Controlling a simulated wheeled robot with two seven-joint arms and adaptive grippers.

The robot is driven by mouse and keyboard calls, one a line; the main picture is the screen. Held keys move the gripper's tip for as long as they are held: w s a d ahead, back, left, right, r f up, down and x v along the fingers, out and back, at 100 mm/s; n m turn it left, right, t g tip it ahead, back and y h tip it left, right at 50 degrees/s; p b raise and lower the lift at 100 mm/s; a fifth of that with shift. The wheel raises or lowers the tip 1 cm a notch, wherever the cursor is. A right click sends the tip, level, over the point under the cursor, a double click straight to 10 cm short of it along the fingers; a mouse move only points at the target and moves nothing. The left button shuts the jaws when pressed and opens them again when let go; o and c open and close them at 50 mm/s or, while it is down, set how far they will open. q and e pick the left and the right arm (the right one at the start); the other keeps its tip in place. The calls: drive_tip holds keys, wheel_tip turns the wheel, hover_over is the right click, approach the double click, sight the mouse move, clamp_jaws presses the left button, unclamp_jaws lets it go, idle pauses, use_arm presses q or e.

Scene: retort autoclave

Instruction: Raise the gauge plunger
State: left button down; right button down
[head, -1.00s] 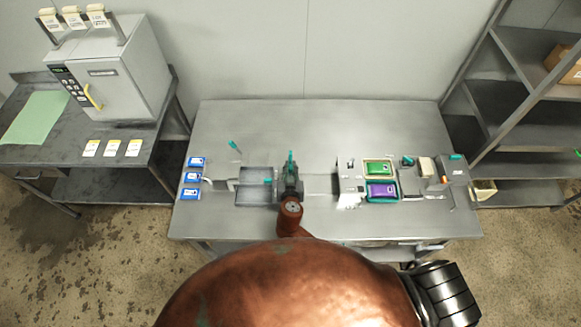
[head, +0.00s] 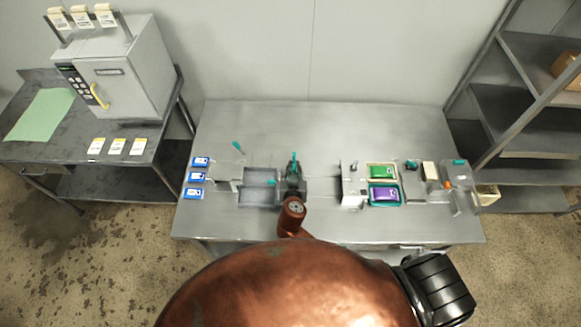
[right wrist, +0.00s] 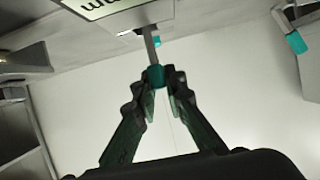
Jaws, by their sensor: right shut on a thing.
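The gauge plunger (right wrist: 150,45) is a thin metal rod with a teal tip, and it comes out from under a labelled grey body in the right wrist view. My right gripper (right wrist: 155,78) is shut on its teal tip. In the head view my right gripper (head: 293,172) is over the table, just right of a grey tray, and a bit of teal shows at it. The gripper and arm hide most of the plunger and its body there. My left gripper is not in view.
The grey tray (head: 260,202) and several blue-labelled packs (head: 196,177) are on the left of the table (head: 330,125). A green pack (head: 381,172), a purple pack (head: 383,194) and small fixtures are on the right. The back of the table is clear.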

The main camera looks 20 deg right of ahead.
drive_tip(key=c, duration=2.3)
unclamp_jaws()
drive_tip(key=shift+r, duration=0.3)
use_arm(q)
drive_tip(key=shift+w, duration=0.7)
use_arm(e)
drive_tip(key=o, duration=0.3)
drive_tip(key=shift+f, duration=0.1)
drive_tip(key=shift+o, duration=0.2)
drive_tip(key=shift+s, duration=0.1)
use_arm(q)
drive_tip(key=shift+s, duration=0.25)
use_arm(e)
drive_tip(key=v, duration=1.1)
drive_tip(key=shift+s, duration=0.3)
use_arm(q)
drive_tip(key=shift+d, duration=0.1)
use_arm(e)
drive_tip(key=shift+a, duration=0.15)
